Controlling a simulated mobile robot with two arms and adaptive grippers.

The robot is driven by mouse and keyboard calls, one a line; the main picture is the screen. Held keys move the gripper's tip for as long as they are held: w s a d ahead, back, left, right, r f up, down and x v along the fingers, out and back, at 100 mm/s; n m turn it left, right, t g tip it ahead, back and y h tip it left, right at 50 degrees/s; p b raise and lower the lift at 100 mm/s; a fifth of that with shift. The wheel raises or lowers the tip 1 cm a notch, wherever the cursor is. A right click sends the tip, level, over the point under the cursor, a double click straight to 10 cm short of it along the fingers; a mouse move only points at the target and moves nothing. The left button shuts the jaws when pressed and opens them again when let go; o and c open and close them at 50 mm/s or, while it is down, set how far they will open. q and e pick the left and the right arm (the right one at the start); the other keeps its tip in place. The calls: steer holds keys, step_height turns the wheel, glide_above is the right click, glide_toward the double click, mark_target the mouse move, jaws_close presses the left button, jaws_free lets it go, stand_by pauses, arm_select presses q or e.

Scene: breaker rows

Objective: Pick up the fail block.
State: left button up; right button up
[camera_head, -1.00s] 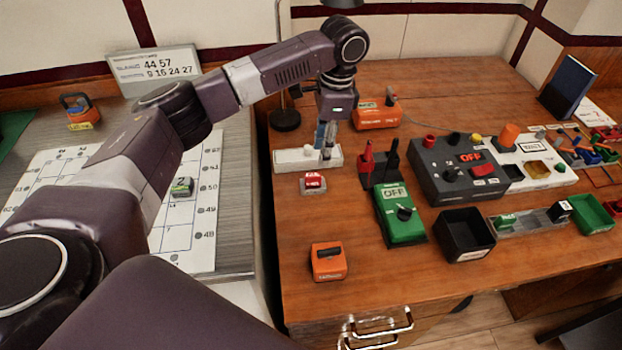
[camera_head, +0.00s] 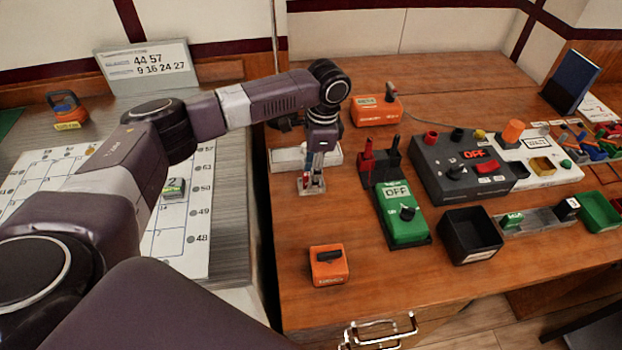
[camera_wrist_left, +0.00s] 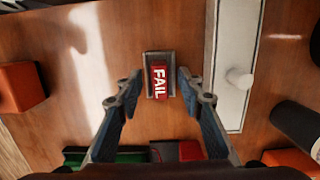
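The fingers are open, one on each side of the block, with a gap visible on both sides. In the head view my left gripper (camera_head: 312,184) points down at the table and largely hides the block. My right gripper is not in view.
A white strip (camera_head: 288,158) lies just behind the gripper. A green OFF box (camera_head: 402,222), red and black posts (camera_head: 368,160) and a black open bin (camera_head: 468,236) stand to the right. An orange device (camera_head: 328,266) sits in front, with bare wood between.

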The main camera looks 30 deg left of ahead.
arm_select(q)
jaws_close()
stand_by(0.4)
